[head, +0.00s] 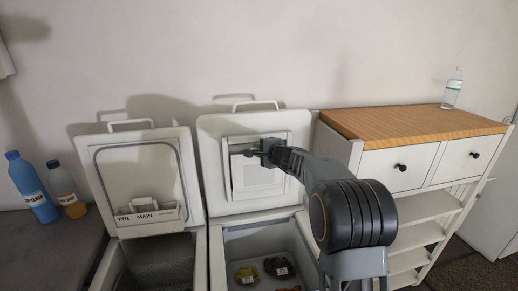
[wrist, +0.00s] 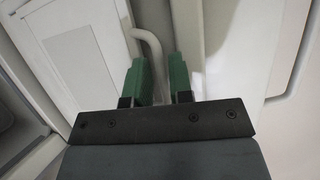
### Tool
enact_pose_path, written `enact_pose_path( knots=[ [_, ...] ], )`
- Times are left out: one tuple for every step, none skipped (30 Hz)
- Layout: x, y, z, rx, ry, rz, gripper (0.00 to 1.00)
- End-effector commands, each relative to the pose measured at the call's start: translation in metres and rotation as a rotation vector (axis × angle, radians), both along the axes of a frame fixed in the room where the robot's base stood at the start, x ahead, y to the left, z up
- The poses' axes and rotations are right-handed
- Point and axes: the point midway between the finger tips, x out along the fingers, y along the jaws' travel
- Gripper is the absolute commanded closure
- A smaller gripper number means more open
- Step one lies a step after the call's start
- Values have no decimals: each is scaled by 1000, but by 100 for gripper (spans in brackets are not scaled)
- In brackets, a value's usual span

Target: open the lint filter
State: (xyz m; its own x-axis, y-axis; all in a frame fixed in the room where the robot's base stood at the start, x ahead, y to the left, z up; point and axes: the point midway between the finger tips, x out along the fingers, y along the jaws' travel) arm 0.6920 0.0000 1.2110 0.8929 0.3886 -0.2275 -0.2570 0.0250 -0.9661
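The lint filter cover (head: 255,182) is a pale framed panel on the inner face of the right machine's raised lid. A panel with a framed edge, likely this cover, shows at the left in the wrist view (wrist: 78,50). A white bent handle (wrist: 150,48) stands beside its edge. My gripper (head: 262,150) is at the upper part of the cover and hides part of it. In the wrist view its two green fingers (wrist: 160,82) are apart, with the handle's lower end between them. I cannot tell whether either finger touches the handle.
The left machine's raised lid (head: 140,170) has a drawer marked PRE and MAIN (head: 147,216). Dark and yellow items (head: 279,268) lie in the right tub. A wood-topped cabinet (head: 405,122) stands close at the right. Two bottles (head: 33,190) stand at the left.

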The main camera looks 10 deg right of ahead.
Motion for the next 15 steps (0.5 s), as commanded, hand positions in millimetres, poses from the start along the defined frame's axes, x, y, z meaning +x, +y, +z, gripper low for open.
enact_pose_path(
  knots=[
    [1,1,0,0,0,0,79],
    [1,1,0,0,0,0,79],
    [1,1,-1,0,0,0,79],
    [1,1,-1,0,0,0,79],
    [1,1,-1,0,0,0,79],
    [1,1,-1,0,0,0,79],
    [1,0,-1,0,0,0,79],
    [1,1,-1,0,0,0,79],
    [1,1,-1,0,0,0,80],
    [1,1,0,0,0,0,83],
    [1,1,-1,0,0,0,86],
    [1,0,-1,0,0,0,90],
    [1,1,0,0,0,0,93],
    [1,0,0,0,0,0,96],
    [1,0,0,0,0,0,100]
  ],
)
